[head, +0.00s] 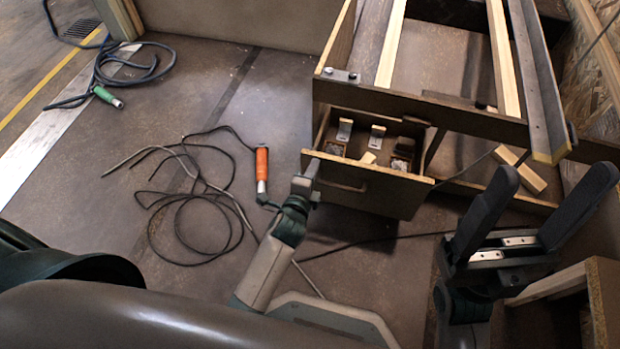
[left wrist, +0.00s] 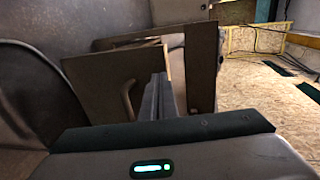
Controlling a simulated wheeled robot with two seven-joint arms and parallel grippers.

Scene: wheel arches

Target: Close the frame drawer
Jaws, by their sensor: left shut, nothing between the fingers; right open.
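The frame drawer (head: 400,193) is open, pulled out toward me from under the dark front rail of the wooden frame (head: 420,105). Its front panel has a bar handle (head: 345,183). Several small metal brackets and wood blocks lie inside. My left gripper (head: 312,169) is shut and empty at the left end of the drawer front; I cannot tell whether it touches. In the left wrist view its shut fingers (left wrist: 158,97) point at the drawer front (left wrist: 110,80), right of the handle (left wrist: 127,98). My right gripper (head: 553,180) is open and empty, right of the drawer.
An orange-handled tool (head: 262,165) with a black cable lies on the floor left of the drawer. A green-ended cable (head: 108,97) lies further back left. A wooden box (head: 565,285) stands at the lower right.

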